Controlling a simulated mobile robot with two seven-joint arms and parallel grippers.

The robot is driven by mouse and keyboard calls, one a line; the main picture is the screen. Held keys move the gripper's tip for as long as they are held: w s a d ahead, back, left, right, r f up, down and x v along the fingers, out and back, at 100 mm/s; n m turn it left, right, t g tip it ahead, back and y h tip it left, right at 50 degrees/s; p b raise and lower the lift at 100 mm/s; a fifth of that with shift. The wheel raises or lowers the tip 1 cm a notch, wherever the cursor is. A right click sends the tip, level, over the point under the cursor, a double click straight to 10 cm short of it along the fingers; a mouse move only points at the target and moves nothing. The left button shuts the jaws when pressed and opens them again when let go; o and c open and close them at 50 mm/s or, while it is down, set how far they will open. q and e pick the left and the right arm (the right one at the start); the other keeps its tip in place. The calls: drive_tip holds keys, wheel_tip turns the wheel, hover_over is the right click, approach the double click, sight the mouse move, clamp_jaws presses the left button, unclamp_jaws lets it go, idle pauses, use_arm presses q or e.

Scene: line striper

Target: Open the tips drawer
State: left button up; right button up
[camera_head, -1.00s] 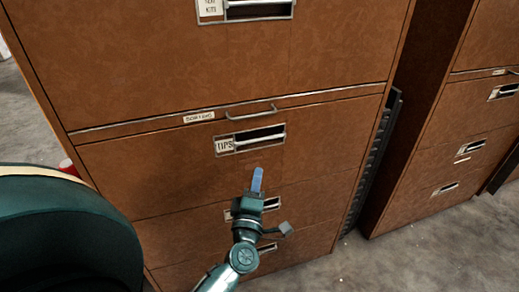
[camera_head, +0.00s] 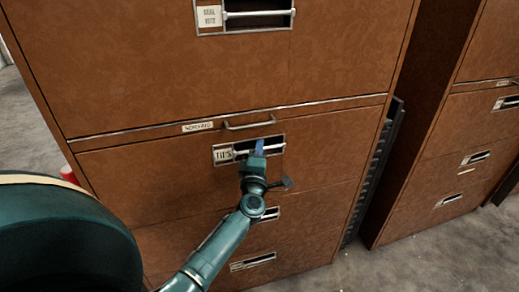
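The tips drawer (camera_head: 175,187) is a brown cabinet drawer front and looks closed. It has a "TIPS" label (camera_head: 223,155) and a pale bar handle across a dark recess (camera_head: 274,142). My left gripper (camera_head: 259,148) is in front of this handle, its blue fingertip overlapping the recess and bar. I cannot tell whether it touches the bar or whether its fingers are open or shut. The gripper hides part of the handle. My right gripper is not in view.
Above is a thin labelled panel with a curved pull (camera_head: 249,124), then a large drawer (camera_head: 150,65). Lower drawers have similar handles (camera_head: 252,262). Another brown cabinet (camera_head: 440,160) stands at right beyond a dark slatted strip (camera_head: 375,170). Grey floor (camera_head: 400,265) is clear at lower right.

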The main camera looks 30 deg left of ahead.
use_arm(q)
drive_tip(key=shift+c, duration=0.3)
clamp_jaws()
drive_tip(key=shift+s, duration=0.1)
